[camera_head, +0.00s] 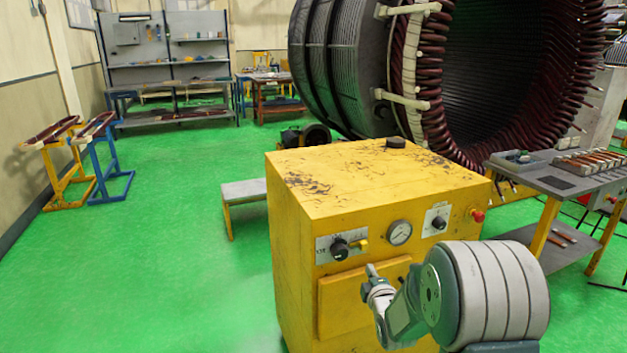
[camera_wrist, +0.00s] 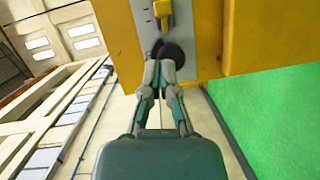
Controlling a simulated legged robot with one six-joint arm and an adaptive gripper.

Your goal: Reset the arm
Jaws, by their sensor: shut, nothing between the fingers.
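My gripper (camera_head: 372,272) is in front of the yellow control cabinet (camera_head: 300,240), just below and to the right of a black rotary knob (camera_head: 339,249) on its left panel. In the wrist view my gripper (camera_wrist: 159,65) has its fingers together, with nothing seen between them. Its tips overlap the dark knob (camera_wrist: 173,52) in that picture; whether they touch it I cannot tell. A yellow switch (camera_head: 362,243) sits right of the knob, and it also shows in the wrist view (camera_wrist: 163,12). My arm's links hide part of the cabinet's lower front.
The cabinet front also has a gauge (camera_head: 399,232), a second knob (camera_head: 438,222) and a red button (camera_head: 478,215). A grey worktable (camera_head: 545,178) with parts stands at right. A large stator (camera_head: 345,65) is behind. Green floor (camera_head: 170,270) is open at left.

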